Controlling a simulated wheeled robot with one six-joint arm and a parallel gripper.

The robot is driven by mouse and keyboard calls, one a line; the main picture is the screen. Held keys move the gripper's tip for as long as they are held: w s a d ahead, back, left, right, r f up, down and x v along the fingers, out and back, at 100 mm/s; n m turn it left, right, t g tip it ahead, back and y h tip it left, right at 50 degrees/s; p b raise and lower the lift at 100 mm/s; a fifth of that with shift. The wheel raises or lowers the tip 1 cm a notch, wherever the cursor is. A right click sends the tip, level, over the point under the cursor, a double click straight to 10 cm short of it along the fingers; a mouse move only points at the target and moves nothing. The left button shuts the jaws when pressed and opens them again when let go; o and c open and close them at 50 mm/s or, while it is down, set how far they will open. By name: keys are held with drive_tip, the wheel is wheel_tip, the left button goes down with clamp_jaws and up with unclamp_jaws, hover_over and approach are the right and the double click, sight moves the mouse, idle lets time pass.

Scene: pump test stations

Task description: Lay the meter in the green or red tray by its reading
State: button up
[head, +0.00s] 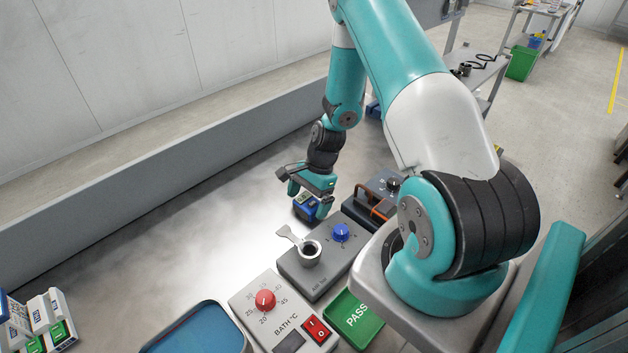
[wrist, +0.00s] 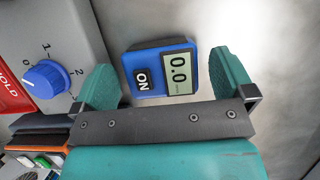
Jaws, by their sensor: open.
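In the head view the meter (head: 304,210) is on the grey bench, partly hidden by my gripper. My gripper (head: 309,198) is open over it. In the wrist view the teal fingers of my gripper (wrist: 170,78) stand on either side of the meter, with a gap at each side. The green tray (head: 350,318), marked PASS, lies at the front. A red surface marked HOLD (wrist: 8,85), apparently the red tray, shows at the wrist view's left edge.
A bath controller with a red knob (head: 265,300) is nearer. A blue basin (head: 195,330) is beside it. The bench left of the meter is clear.

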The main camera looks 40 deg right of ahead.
drive_tip(key=b+v, duration=0.2)
drive_tip(key=v, duration=0.7)
drive_tip(key=a+r+n, duration=0.8)
drive_tip(key=a+r, duration=0.4)
drive_tip(key=s+a+r+n, duration=0.6)
drive_tip(key=s+a+n, duration=0.2)
drive_tip(key=s+a+r+n, duration=0.6)
drive_tip(key=s+a+n, duration=0.2)
drive_tip(key=n, duration=0.1)
drive_tip(key=m+b, duration=0.5)
drive_tip(key=m, duration=1.5)
hover_over(311, 202)
drive_tip(key=a, duration=0.1)
wheel_tip(311, 202, down, 13)
drive_tip(key=d+f+m, duration=0.5)
drive_tip(key=d, duration=0.2)
drive_tip(key=x, duration=1)
drive_tip(key=shift+w+d+f, duration=0.15)
drive_tip(key=shift+f, duration=0.25)
drive_tip(key=shift+w+x, duration=0.15)
drive_tip(key=shift+x, duration=1.45)
drive_tip(key=shift+w+x, duration=0.2)
drive_tip(key=shift+x, duration=1.35)
